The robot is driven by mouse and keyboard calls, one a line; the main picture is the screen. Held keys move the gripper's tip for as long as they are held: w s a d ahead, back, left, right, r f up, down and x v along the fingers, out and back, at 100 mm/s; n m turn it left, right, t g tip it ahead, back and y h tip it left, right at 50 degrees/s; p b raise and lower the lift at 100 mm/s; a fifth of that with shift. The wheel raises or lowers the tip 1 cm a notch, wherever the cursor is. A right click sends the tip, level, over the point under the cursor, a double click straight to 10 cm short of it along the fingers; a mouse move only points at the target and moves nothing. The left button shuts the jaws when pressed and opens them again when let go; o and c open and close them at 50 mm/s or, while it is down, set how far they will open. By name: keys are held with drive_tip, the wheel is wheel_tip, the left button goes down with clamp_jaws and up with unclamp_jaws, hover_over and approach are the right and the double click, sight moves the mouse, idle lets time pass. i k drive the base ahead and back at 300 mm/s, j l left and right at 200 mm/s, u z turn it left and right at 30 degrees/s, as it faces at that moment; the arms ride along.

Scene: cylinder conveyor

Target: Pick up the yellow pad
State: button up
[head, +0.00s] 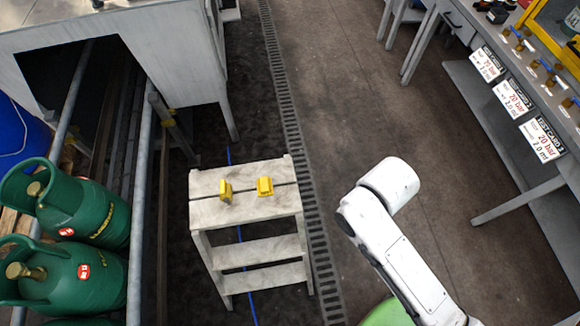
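Two small yellow objects sit on the top of a worn white step stool (208,212) in the head view. The left yellow object (225,191) looks upright, with a narrow tilted shape. The right yellow object (265,187) looks blockier and lies a short gap to its right. I cannot tell which of the two is the yellow pad. My white arm reaches up at the lower right, to the right of the stool and apart from it. My gripper is not in view.
Green gas cylinders (85,210) stand in a metal-railed rack at the left. A workbench with test cards (513,98) runs along the right. A drain grate (290,120) crosses the floor. The middle floor is clear.

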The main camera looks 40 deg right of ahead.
sight(263, 184)
drive_tip(key=i+l+u, duration=0.15)
drive_tip(key=i+u, duration=0.15)
drive_tip(key=u, duration=0.2)
drive_tip(key=i+l+u, duration=0.2)
drive_tip(key=u, duration=0.25)
